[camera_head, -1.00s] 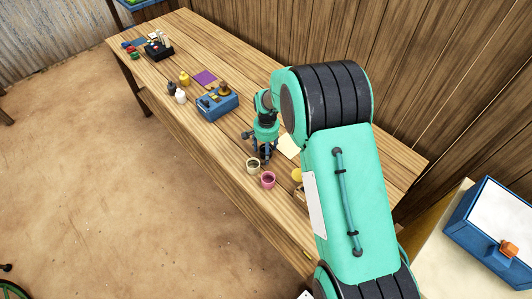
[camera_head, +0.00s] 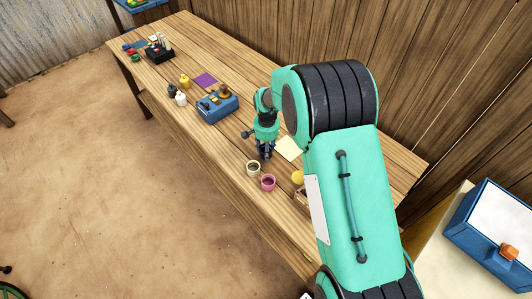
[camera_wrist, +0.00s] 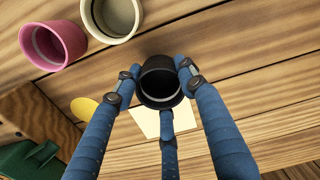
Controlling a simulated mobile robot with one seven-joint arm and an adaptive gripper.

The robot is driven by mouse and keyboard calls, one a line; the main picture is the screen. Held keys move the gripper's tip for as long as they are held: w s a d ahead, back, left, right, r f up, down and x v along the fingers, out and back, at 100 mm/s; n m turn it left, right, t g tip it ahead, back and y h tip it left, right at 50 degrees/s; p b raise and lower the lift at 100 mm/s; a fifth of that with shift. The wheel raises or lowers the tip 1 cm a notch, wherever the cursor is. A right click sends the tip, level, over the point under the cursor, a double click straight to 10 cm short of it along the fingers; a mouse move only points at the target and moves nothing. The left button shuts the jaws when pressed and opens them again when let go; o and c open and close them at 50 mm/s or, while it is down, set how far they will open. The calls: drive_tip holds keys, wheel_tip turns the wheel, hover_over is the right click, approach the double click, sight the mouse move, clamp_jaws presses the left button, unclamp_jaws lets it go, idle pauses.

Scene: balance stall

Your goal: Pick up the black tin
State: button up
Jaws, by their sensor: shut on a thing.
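The black tin (camera_wrist: 160,84) is a small dark open cup in the wrist view, with its hollow mouth showing. My gripper (camera_wrist: 156,85) has its blue fingers closed around the tin, one on each side and one below it in the picture. In the head view my gripper (camera_head: 265,151) points down over the table, and a dark shape between its fingers is too small to make out well. In the wrist view the table planks show beyond the tin; I cannot tell its exact height above them.
A cream tin (camera_head: 253,167) and a pink tin (camera_head: 268,183) stand close beside my gripper. A pale sheet (camera_head: 289,149) lies to its right, and a yellow round thing (camera_head: 298,177) is nearby. A blue balance box (camera_head: 217,107) stands farther left on the wooden table (camera_head: 225,160).

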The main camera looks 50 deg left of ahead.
wheel_tip(320, 180, up, 8)
drive_tip(key=shift+p, duration=0.4)
